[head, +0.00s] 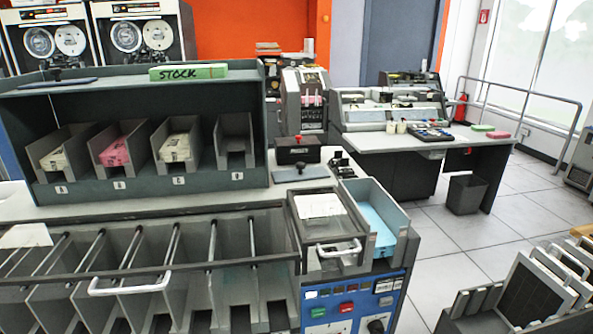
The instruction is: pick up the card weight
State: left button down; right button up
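Neither of my grippers is in view. A flat dark plate with a small black knob (301,174) lies on the pale machine top, right of the stock rack; it looks like a card weight. A similar flat dark plate with a black knob (62,86) lies on top of the stock rack at the left. I cannot tell which one is meant. A black box with a small knob (297,151) stands just behind the first plate. Nothing is seen holding any of them.
The stock rack (150,186) has several trays, some with cards. In front are sorter pockets with a long rail (130,272). A clear-lidded unit (327,222) and a hopper with blue cards (374,234) stand right. A card rack (530,290) is at bottom right; floor beyond is open.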

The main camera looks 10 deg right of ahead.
aim_at(301, 173)
jog(key=i+l+u, duration=0.2)
jog(key=l+u, duration=0.3)
jog(key=i+l+u, duration=0.1)
jog(key=l+u, duration=0.9)
